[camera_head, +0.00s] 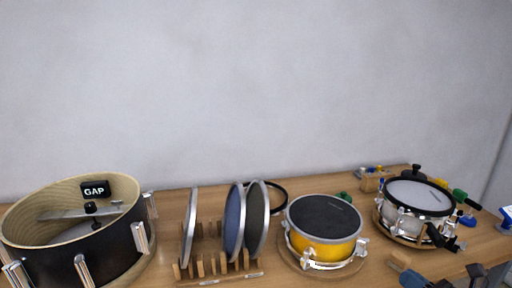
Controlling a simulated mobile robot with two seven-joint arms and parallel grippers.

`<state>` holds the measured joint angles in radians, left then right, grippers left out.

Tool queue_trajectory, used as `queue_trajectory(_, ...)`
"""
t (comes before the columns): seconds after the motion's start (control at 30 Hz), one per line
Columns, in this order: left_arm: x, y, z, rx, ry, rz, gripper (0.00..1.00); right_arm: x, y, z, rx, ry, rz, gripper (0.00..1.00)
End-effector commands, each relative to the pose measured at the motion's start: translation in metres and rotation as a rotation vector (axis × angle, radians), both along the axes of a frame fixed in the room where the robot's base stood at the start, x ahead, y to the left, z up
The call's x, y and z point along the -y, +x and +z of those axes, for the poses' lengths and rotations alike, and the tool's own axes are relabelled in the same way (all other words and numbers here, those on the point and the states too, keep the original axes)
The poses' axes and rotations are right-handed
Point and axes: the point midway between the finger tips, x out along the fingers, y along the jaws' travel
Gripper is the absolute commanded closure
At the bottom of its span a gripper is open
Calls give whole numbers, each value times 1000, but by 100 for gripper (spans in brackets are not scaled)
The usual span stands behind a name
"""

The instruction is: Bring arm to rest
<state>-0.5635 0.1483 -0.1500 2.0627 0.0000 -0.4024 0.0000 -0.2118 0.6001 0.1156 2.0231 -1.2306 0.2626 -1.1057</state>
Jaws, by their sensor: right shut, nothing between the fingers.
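My right gripper (484,276) shows only in part, as dark shapes at the bottom right edge of the head view. It is shut with nothing between its fingers, near the table's front right, below the white drum (420,199). Most of it and its arm are cut off by the frame's lower edge. My left gripper and left arm are not in view.
A wooden table (165,213) carries a large black open drum shell (108,248) at left, a wooden rack (222,268) with several upright discs (234,222), and a yellow drum (326,247). Clamps and small tools crowd the right. The wall behind is bare.

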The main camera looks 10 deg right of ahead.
Motion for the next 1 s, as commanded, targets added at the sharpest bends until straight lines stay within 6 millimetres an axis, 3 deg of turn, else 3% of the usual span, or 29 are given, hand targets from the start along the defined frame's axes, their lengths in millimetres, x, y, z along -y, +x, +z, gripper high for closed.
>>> queue_trajectory(0.17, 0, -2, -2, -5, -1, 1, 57, 13, 5, 6, -94, 530, -98, 100)
queue_trajectory(0.27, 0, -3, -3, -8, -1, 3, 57, 16, 1, -6, -173, 918, -165, 100)
queue_trajectory(0.47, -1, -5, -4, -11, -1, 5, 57, 7, -26, -64, -350, 1666, -343, 100)
queue_trajectory(0.57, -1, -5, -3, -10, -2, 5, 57, -10, -49, -103, -437, 2025, -463, 100)
queue_trajectory(0.7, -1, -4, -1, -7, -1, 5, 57, -49, -94, -157, -549, 2473, -672, 100)
queue_trajectory(0.9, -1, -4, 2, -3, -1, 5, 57, -105, -149, -196, -635, 2756, -858, 100)
queue_trajectory(1.0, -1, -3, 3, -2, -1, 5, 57, -114, -165, -204, -628, 2781, -901, 100)
